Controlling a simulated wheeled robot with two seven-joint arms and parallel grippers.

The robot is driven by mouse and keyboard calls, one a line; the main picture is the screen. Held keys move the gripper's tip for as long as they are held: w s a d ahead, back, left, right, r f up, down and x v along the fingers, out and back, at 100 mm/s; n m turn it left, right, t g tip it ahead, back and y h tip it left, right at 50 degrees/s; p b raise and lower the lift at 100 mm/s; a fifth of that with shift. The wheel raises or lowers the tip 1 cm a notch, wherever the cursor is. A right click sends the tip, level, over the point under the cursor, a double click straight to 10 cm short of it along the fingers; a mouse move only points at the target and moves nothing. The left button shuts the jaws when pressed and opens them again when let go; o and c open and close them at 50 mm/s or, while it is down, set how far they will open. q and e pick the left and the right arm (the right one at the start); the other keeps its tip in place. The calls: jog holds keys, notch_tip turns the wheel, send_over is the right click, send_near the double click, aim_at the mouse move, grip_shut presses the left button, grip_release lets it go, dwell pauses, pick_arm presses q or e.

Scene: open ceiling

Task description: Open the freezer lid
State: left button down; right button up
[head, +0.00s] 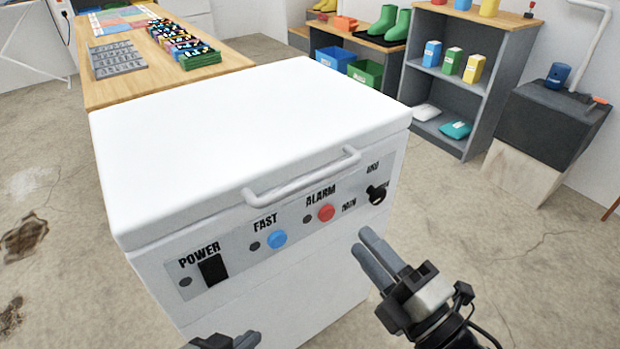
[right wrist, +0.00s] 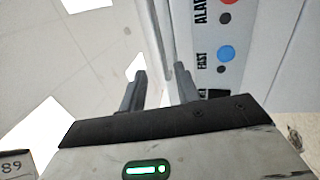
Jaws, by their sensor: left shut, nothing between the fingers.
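The white chest freezer (head: 270,310) stands in front of me in the head view. Its white lid (head: 230,130) is closed and lies flat. A white bar handle (head: 302,180) is on the lid's front edge; it also shows in the right wrist view (right wrist: 168,40). My right gripper (head: 366,246) is open and empty in front of the freezer, to the right of and below the handle in the picture. In the right wrist view its fingers (right wrist: 160,74) are apart, with the handle beyond the tips. My left gripper (head: 232,340) is shut at the bottom edge, mostly cut off.
The front panel (head: 225,262) has labelled buttons and a knob below the lid. A wooden table (head: 140,92) with trays and coloured packs adjoins the freezer's back. A grey shelf (head: 452,92) and dark box (head: 555,120) stand at the right. Floor is clear on both sides.

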aim_at(312, 184)
jog(key=b+x, duration=0.1)
jog(key=x, duration=1.3)
jog(key=shift+w+a+r, duration=0.1)
jog(key=shift+w+a, duration=0.05)
jog(key=shift+a, duration=0.15)
grip_shut()
jog(key=shift+r, duration=0.1)
